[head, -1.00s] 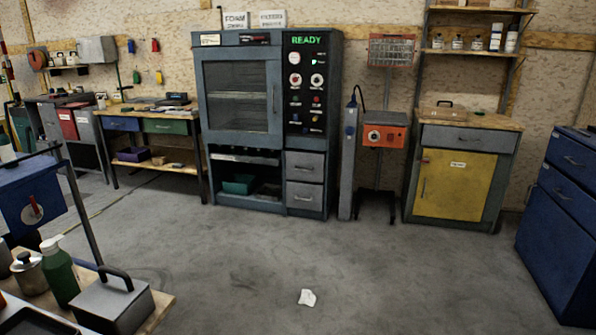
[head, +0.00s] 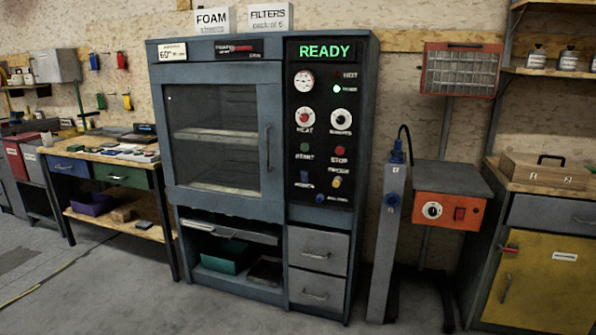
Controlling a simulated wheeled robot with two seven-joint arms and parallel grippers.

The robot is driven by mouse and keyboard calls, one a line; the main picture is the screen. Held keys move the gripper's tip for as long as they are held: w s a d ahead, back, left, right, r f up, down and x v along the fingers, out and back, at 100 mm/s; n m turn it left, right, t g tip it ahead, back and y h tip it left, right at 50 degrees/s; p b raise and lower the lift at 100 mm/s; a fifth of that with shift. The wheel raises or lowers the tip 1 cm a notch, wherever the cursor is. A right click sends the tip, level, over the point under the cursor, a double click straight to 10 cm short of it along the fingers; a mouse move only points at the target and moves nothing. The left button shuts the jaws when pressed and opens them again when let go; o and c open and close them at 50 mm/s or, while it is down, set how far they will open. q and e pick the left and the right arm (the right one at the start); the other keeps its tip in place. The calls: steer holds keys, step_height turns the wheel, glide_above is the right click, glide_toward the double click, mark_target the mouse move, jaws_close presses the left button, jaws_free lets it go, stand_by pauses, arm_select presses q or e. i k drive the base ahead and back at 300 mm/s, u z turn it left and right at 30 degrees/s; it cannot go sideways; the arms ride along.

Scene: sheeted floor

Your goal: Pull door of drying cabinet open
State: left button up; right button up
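The drying cabinet (head: 222,205) stands against the back wall, a grey-blue unit with a glass-windowed door (head: 215,140) on its left side. The door is shut, and shelves show through its glass. A vertical bar handle (head: 267,148) is on the door's right edge. A black control panel (head: 320,125) to the right of the door shows a green READY sign, dials and buttons. Neither of my grippers is in the head view.
A workbench (head: 110,160) stands to the left. Close on the cabinet's right are a tall grey post (head: 386,240) and an orange box on a stand (head: 447,208). A yellow-doored cupboard (head: 540,283) is at far right. The floor in front at left is bare.

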mark_target(268, 77)
steer(key=i, duration=0.6)
steer(key=u, duration=1.35)
steer(key=i, duration=1.95)
steer(key=z, duration=1.3)
